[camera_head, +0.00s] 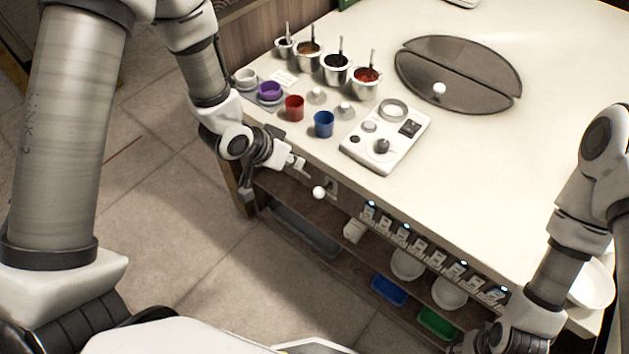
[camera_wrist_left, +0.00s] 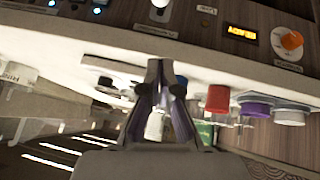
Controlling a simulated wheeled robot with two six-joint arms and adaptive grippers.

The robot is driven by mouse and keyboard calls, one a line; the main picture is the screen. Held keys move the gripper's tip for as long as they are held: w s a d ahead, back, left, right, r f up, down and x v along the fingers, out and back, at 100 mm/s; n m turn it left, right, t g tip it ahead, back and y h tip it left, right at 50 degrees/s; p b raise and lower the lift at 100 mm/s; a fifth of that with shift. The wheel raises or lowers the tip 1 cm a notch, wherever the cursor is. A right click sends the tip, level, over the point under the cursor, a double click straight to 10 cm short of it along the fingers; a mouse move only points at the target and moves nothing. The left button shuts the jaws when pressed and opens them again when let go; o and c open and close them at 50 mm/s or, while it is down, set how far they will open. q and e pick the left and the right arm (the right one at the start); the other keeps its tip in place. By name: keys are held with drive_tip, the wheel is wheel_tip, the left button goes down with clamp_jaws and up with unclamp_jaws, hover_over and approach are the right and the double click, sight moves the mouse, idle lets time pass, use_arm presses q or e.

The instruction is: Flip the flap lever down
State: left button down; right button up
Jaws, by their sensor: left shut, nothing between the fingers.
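A lever with a white ball end (camera_head: 319,192) sticks out from a small plate on the counter's front face. A white knob-like part (camera_wrist_left: 160,12) shows at the top of the left wrist view; it may be the same lever. My left gripper (camera_head: 304,171) is at the counter's front edge, just up and left of the ball. It is shut and empty. Its fingers (camera_wrist_left: 161,75) meet in the left wrist view, apart from the knob. I cannot tell if it touches the lever in the head view. My right gripper is out of view.
The white countertop (camera_head: 500,160) holds metal sauce pots (camera_head: 336,70), red (camera_head: 294,107) and blue (camera_head: 324,124) cups, a control panel (camera_head: 368,157) and a dark round flap (camera_head: 450,65). Several small units (camera_head: 420,243) line the counter's front. An orange dial (camera_wrist_left: 291,40) shows in the left wrist view.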

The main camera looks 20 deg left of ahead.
use_arm(q)
drive_tip(key=p, duration=0.1)
hover_over(315, 191)
drive_tip(key=w, duration=0.1)
drive_tip(key=f, duration=0.8)
drive_tip(key=shift+a+f, duration=0.2)
drive_tip(key=shift+s+d+f, duration=0.1)
drive_tip(key=shift+s+f, duration=0.1)
drive_tip(key=shift+f, duration=0.4)
drive_tip(key=shift+s+f, duration=0.15)
drive_tip(key=shift+f, duration=0.95)
drive_tip(key=shift+d, duration=0.1)
drive_tip(key=shift+s, duration=0.1)
